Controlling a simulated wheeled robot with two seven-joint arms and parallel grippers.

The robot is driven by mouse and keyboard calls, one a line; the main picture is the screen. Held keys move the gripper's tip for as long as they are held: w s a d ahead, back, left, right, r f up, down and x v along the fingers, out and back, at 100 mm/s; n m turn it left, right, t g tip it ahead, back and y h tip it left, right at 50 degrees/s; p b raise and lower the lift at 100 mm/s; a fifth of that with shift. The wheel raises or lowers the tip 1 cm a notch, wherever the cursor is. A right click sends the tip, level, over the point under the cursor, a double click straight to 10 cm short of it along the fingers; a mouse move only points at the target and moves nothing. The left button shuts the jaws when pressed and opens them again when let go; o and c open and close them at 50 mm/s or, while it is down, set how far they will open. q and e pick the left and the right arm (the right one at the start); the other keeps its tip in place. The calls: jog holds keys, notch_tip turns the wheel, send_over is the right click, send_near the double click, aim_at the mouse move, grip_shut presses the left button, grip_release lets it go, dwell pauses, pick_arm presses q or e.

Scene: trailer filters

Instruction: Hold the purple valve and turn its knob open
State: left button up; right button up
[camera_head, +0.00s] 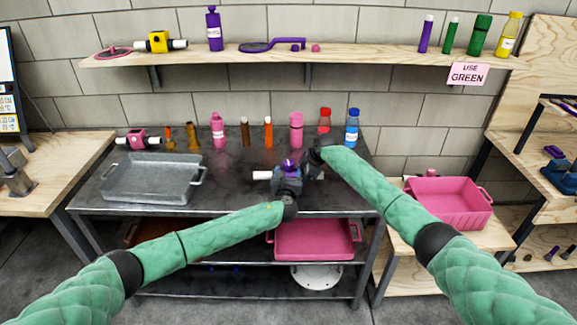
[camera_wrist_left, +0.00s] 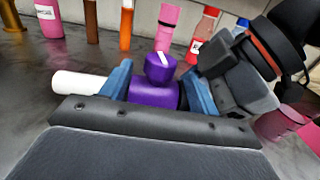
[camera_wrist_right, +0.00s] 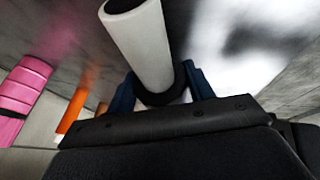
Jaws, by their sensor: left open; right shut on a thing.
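The purple valve (camera_head: 290,164) is over the front middle of the dark metal table, with a white pipe end (camera_head: 262,175) to the left. In the left wrist view its purple body (camera_wrist_left: 152,96) lies between the blue fingers of my left gripper (camera_wrist_left: 158,86), which is open around it. The round purple knob (camera_wrist_left: 160,68), with a white mark, sticks up above the body. My right gripper (camera_wrist_right: 161,88) is shut on a white pipe (camera_wrist_right: 140,45) of the valve, near a dark collar. In the head view my grippers partly hide the valve.
A grey metal tray (camera_head: 153,180) stands at the table's left. Bottles line the table's back, including a pink one (camera_head: 296,130) and a blue one (camera_head: 352,127). A pink-and-white valve (camera_head: 138,139) lies back left. A pink bin (camera_head: 450,203) stands on the right-hand table.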

pick_arm(q)
jog(key=s, duration=0.6)
jog(key=shift+a, duration=0.2)
